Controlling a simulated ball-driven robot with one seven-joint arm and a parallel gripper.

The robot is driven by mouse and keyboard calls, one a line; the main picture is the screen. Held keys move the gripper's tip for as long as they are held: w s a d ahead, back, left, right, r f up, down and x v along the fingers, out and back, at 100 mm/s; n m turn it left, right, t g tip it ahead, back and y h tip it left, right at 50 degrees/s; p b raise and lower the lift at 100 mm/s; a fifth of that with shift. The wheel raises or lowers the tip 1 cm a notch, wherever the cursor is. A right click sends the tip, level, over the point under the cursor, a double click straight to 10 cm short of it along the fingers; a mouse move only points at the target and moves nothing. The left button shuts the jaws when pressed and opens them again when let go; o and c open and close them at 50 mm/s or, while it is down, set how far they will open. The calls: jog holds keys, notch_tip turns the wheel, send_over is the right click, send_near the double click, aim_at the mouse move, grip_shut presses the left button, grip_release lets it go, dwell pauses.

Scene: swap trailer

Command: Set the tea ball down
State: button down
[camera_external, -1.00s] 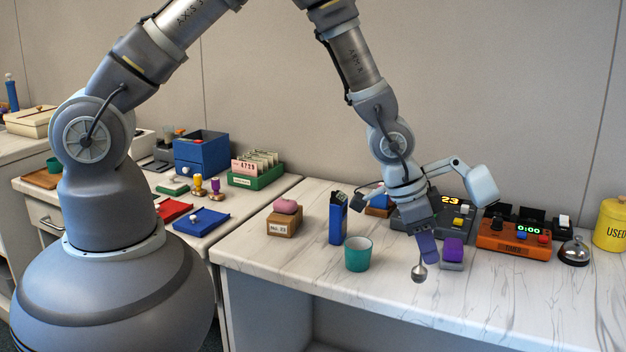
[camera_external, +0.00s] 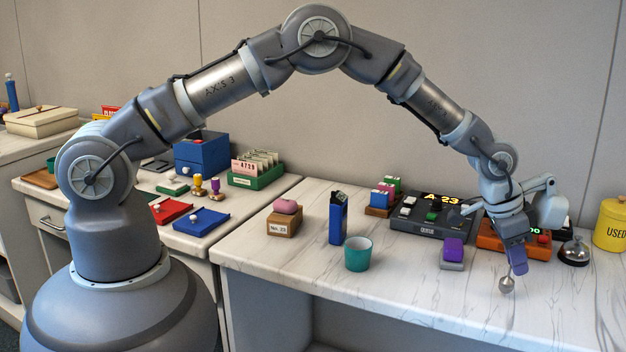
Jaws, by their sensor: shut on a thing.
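My gripper (camera_external: 513,262) is at the right side of the marble counter (camera_external: 400,295), pointing down in front of the orange timer box. It is shut on the tea ball (camera_external: 507,284), a small silver ball hanging just below the fingers. The ball is close above the counter's front right area; I cannot tell whether it touches the surface. The fingers partly hide how the ball is held.
The orange timer (camera_external: 490,238) is partly hidden behind my gripper. A silver bell (camera_external: 574,253) and yellow tin (camera_external: 609,226) stand to the right. A purple block on a grey base (camera_external: 453,250) and a teal cup (camera_external: 357,254) stand to the left. The front right counter is clear.

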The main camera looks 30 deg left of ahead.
notch_tip(320, 180, down, 2)
jog(key=shift+f+b, duration=0.2)
jog(key=shift+b, duration=0.2)
jog(key=shift+r, duration=0.15)
jog(key=c, duration=1.1)
grip_release()
jog(key=shift+o, duration=0.2)
jog(key=p+v, duration=0.4)
jog(key=v, duration=0.8)
jog(key=shift+a, duration=0.1)
